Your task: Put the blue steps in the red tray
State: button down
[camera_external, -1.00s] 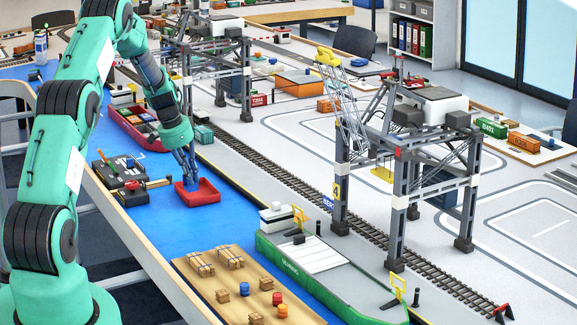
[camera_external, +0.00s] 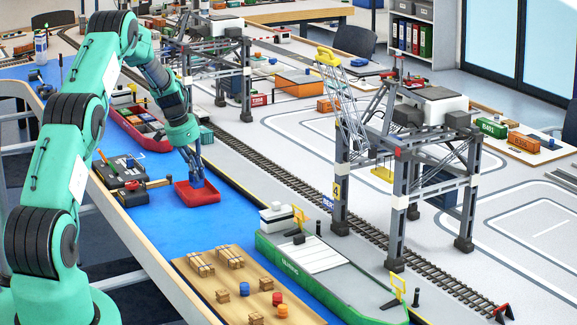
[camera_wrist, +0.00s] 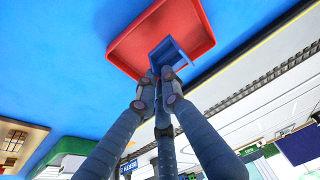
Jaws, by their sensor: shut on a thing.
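The red tray (camera_external: 207,194) lies on the blue mat (camera_external: 170,228) near the middle of the external view. It also shows at the top of the wrist view (camera_wrist: 204,28). The blue steps (camera_wrist: 168,53) are a small blue block at the tray's near edge in the wrist view. My gripper (camera_wrist: 158,88) is shut on the blue steps, its fingers meeting at their near end. In the external view the gripper (camera_external: 195,172) points down over the tray. The blue steps (camera_external: 197,183) are inside the tray's outline there. I cannot tell whether they touch its floor.
A black toolbox (camera_external: 130,190) with a hammer lies left of the tray. A long red boat with cargo (camera_external: 128,124) is behind it. A wooden raft (camera_external: 222,270) with crates and barrels lies in front, and a green ship (camera_external: 300,250) to the right.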

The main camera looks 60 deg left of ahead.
jog(key=shift+f+b, duration=0.35)
jog(key=shift+f, duration=1.1)
jog(key=shift+f, duration=0.1)
jog(key=c, duration=1.9)
grip_release()
jog(key=p+v, duration=0.2)
jog(key=v, duration=1)
jog(key=shift+p, duration=0.35)
jog(key=shift+d, duration=0.1)
